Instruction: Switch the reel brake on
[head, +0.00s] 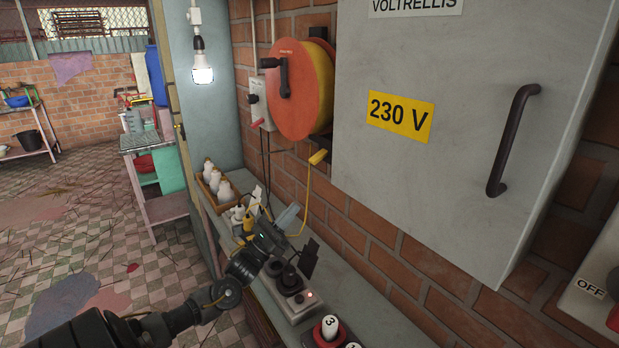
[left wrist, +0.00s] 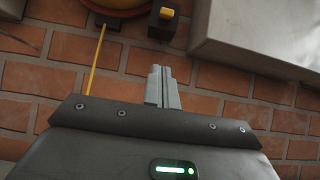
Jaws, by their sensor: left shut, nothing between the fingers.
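The orange reel (head: 298,90) with a black crank hangs on the brick wall. Its lower edge also shows at the top of the left wrist view (left wrist: 70,4). A small dark box with a yellow switch-like part (left wrist: 166,14) sits just right of the reel's underside; I cannot tell for certain that it is the brake, nor its setting. My left gripper (head: 292,212) is below the reel, above the shelf. In the left wrist view its grey fingers (left wrist: 159,72) are together and empty, pointing up toward the dark box, apart from it. My right gripper is not in view.
A grey cabinet (head: 455,110) juts out right of the reel. A yellow cord (head: 305,205) hangs below the reel, close to my left gripper. A lit bulb (head: 202,70) hangs at left.

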